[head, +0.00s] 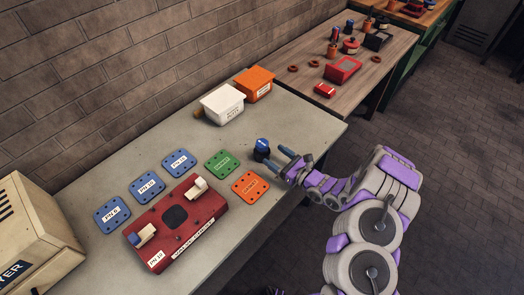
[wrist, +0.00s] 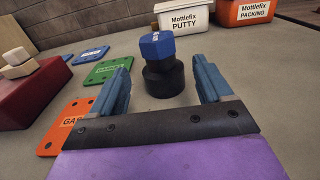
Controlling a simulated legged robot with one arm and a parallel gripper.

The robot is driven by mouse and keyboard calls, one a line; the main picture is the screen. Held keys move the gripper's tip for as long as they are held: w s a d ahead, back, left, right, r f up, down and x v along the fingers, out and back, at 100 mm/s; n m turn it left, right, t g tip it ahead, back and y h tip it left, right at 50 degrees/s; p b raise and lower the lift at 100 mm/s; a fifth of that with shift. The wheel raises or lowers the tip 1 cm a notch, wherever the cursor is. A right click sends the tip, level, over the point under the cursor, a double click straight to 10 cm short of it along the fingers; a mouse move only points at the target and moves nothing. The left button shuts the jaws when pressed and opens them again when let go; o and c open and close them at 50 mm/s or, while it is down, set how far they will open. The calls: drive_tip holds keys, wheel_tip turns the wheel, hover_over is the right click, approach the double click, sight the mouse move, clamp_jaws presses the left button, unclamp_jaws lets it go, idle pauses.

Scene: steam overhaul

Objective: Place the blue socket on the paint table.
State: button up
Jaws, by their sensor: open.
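The blue socket (head: 262,146) stands upright on the grey table (head: 300,122), near its right edge. In the wrist view the socket (wrist: 158,46) has a blue hexagonal top on a black round base (wrist: 165,80). My gripper (head: 284,157) is low over the table, just right of the socket. In the wrist view my gripper (wrist: 163,84) is open, with the socket ahead and roughly centred between the blue fingers, with gaps visible on both sides. I cannot tell which table is the paint table; a brown wooden table (head: 385,62) stands beyond the grey one.
A white putty box (head: 222,105) and an orange packing box (head: 255,84) stand behind the socket. Green (head: 222,164) and orange (head: 250,186) plates, several blue plates and a red block (head: 180,226) lie left. The wooden table holds a red tray (head: 343,70), cans and rings.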

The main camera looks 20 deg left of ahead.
sight(259, 144)
drive_tip(key=b+x, duration=0.2)
drive_tip(key=x, duration=0.7)
drive_tip(key=shift+a, duration=0.25)
drive_tip(key=shift+d, duration=0.1)
drive_tip(key=shift+c, duration=0.2)
drive_tip(key=c, duration=0.3)
clamp_jaws()
